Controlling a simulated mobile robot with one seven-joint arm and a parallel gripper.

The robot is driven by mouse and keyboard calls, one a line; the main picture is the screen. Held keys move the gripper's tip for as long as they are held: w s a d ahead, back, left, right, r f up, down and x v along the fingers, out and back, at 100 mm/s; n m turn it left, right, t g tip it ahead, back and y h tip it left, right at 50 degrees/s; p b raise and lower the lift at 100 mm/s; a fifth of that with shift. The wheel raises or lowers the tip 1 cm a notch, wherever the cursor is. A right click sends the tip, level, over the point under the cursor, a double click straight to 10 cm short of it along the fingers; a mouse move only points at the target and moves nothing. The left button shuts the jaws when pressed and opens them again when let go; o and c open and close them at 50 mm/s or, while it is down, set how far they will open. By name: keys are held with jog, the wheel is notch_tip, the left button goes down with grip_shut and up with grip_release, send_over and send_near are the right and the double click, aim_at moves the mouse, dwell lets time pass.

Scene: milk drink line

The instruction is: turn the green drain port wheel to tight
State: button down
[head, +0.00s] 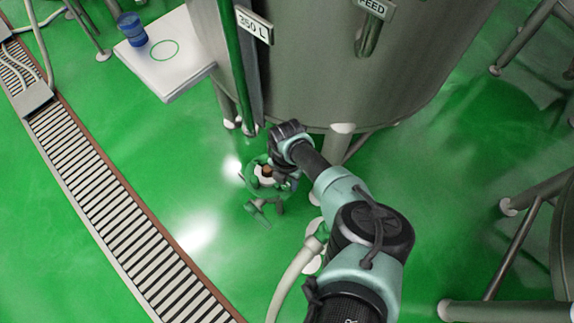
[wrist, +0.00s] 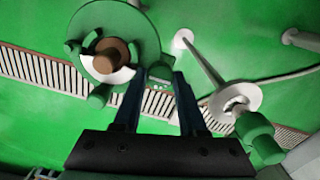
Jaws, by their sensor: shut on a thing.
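The green drain port wheel (wrist: 142,38) is at the upper left of the wrist view, with a brown hub, a pale sector and several green knobs around it. In the head view the wheel (head: 256,176) is low beside the tank, partly covered by my arm's end. My gripper (wrist: 158,80) has its two dark fingers on either side of a green knob at the wheel's right edge and is shut on it. In the head view my gripper (head: 291,184) is small and partly hidden. I cannot read any tight mark.
The steel tank (head: 330,70) stands close behind on legs. A green fitting (wrist: 260,137) with a pale disc is right of my fingers. A pale hose (head: 290,280) runs near my arm. A drain grate (head: 110,175) and a white table (head: 187,73) with a blue container (head: 131,29) lie left.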

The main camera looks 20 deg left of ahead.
aim_at(287, 183)
jog(key=shift+w, duration=0.1)
jog(key=shift+c, duration=2.3)
grip_release()
notch_tip(287, 183, up, 13)
jog(key=p, duration=0.3)
jog(key=shift+p, duration=0.35)
jog(key=shift+a, duration=0.1)
